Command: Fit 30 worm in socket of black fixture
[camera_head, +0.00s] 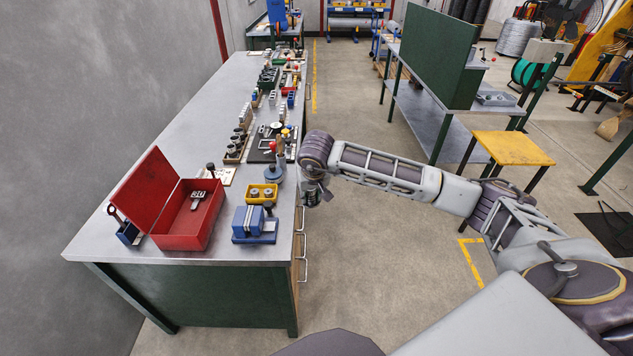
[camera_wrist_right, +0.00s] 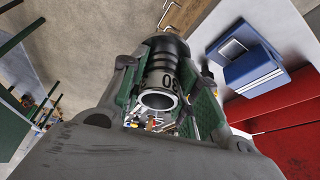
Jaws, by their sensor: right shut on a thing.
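My right gripper (camera_head: 314,193) hangs just off the right edge of the workbench, over the floor. In the wrist view its green-padded fingers (camera_wrist_right: 160,95) are shut around a dark, ribbed cylinder, the worm (camera_wrist_right: 165,72). The worm has a bright metal ring at its open end. A white number on its side appears turned over; I cannot read it surely. A dark flat fixture (camera_head: 259,151) with metal parts lies on the bench beyond the gripper; its socket cannot be made out. My left gripper is not in view.
On the bench (camera_head: 205,122) stand an open red box (camera_head: 187,228), a blue vise-like block (camera_head: 248,222), a yellow tray (camera_head: 262,193) and a round blue-grey stand (camera_head: 273,173). Several small parts line the far bench. The bench's left middle is bare. A yellow-topped stool (camera_head: 512,148) stands right.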

